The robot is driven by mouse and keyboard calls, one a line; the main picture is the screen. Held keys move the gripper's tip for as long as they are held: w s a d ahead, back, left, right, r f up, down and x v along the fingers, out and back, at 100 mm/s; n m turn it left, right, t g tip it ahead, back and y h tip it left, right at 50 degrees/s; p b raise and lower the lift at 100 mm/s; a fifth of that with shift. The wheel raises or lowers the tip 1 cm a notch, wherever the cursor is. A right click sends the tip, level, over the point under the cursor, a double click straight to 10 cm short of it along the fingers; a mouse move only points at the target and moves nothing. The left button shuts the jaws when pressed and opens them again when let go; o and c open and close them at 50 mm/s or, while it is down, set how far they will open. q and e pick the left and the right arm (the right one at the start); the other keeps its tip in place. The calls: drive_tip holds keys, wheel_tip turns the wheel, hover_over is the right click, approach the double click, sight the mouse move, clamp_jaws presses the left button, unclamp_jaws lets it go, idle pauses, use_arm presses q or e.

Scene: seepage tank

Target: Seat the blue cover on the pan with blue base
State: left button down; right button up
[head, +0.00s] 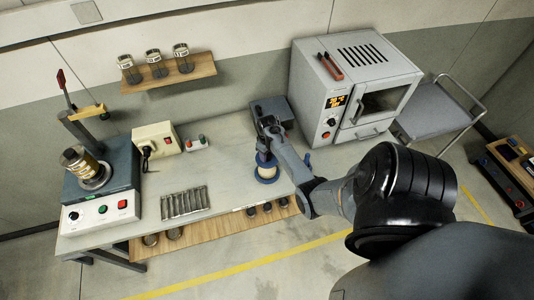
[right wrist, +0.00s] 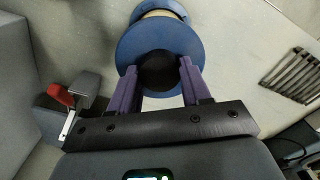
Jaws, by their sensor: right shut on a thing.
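The blue cover (right wrist: 132,42) is a round blue disc with a black knob (right wrist: 158,68). In the right wrist view, the purple fingers of my right gripper (right wrist: 160,80) are shut on the knob from both sides. The pan with blue base (head: 267,176) stands on the bench, with a pale body above a blue foot. In the right wrist view its blue rim (right wrist: 166,4) shows just beyond the cover, which hides most of it. In the head view my right gripper (head: 266,143) is right above the pan. Whether cover and pan touch cannot be told. My left gripper is out of view.
A grey oven (head: 345,80) stands right of the pan, and a dark box (head: 272,108) sits behind my gripper. A row of grey tools (head: 185,203) lies left on the bench (head: 225,150). A press machine (head: 100,180) stands at the far left. The bench between tools and pan is clear.

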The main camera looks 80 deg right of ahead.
sight(267, 163)
drive_tip(key=shift+f+b, duration=1.85)
drive_tip(key=shift+f, duration=1)
drive_tip(key=shift+p, duration=0.35)
drive_tip(key=shift+f+b, duration=0.3)
drive_tip(key=shift+f, duration=0.05)
drive_tip(key=shift+f+b, duration=0.55)
drive_tip(key=shift+f, duration=0.15)
drive_tip(key=o, duration=1.2)
drive_tip(key=shift+o, duration=0.2)
